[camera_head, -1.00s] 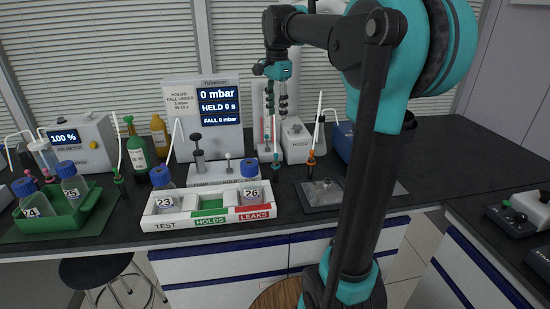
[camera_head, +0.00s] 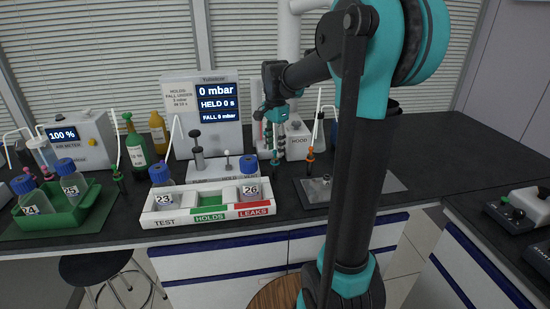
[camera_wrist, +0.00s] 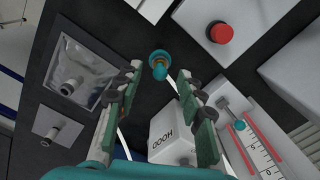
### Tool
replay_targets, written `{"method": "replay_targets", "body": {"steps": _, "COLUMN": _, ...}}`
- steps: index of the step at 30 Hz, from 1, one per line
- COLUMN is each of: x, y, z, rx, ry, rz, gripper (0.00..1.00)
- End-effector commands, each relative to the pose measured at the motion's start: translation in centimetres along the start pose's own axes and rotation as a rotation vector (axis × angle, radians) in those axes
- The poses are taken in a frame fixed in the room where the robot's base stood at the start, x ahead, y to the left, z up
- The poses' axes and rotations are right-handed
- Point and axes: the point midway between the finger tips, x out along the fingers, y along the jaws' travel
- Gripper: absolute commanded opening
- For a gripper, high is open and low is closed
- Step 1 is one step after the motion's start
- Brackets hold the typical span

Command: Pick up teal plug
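The teal plug (camera_wrist: 158,66) shows in the wrist view as a round teal flange with a narrower stem, upright above the dark bench. It lies between and slightly beyond my fingertips, apart from both. My gripper (camera_wrist: 160,75) is open and empty, with one finger on either side of the plug. In the head view my gripper (camera_head: 274,146) points down over the bench right of bottle 26.
A white rack (camera_head: 160,222) with bottles 23 (camera_head: 162,187) and 26 (camera_head: 249,188) stands front left of my gripper. An orange plug (camera_head: 310,158) stands close right, beside a grey plate (camera_head: 384,183). The HOOD box (camera_wrist: 171,137) is near the fingers.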

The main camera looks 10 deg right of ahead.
Motion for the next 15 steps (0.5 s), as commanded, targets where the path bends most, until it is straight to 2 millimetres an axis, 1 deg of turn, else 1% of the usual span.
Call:
{"method": "replay_targets", "body": {"steps": 1, "x": 0.8, "y": 0.0, "z": 0.0, "rx": 0.000, "ry": 0.000, "rz": 0.000, "gripper": 0.39}}
{"method": "replay_targets", "body": {"steps": 3, "x": 1.6, "y": -0.1, "z": 0.0, "rx": 0.000, "ry": 0.000, "rz": 0.000, "gripper": 0.39}}
{"method": "replay_targets", "body": {"steps": 6, "x": 2.2, "y": 0.0, "z": 0.0, "rx": 0.000, "ry": 0.000, "rz": 0.000, "gripper": 0.39}}
{"method": "replay_targets", "body": {"steps": 13, "x": 2.4, "y": 0.0, "z": 0.0, "rx": 0.000, "ry": 0.000, "rz": 0.000, "gripper": 0.39}}
{"method": "replay_targets", "body": {"steps": 14, "x": 2.4, "y": 0.0, "z": 0.0, "rx": 0.000, "ry": 0.000, "rz": 0.000, "gripper": 0.37}}
{"method": "replay_targets", "body": {"steps": 15, "x": 2.4, "y": 0.0, "z": 0.0, "rx": 0.000, "ry": 0.000, "rz": 0.000, "gripper": 0.32}}
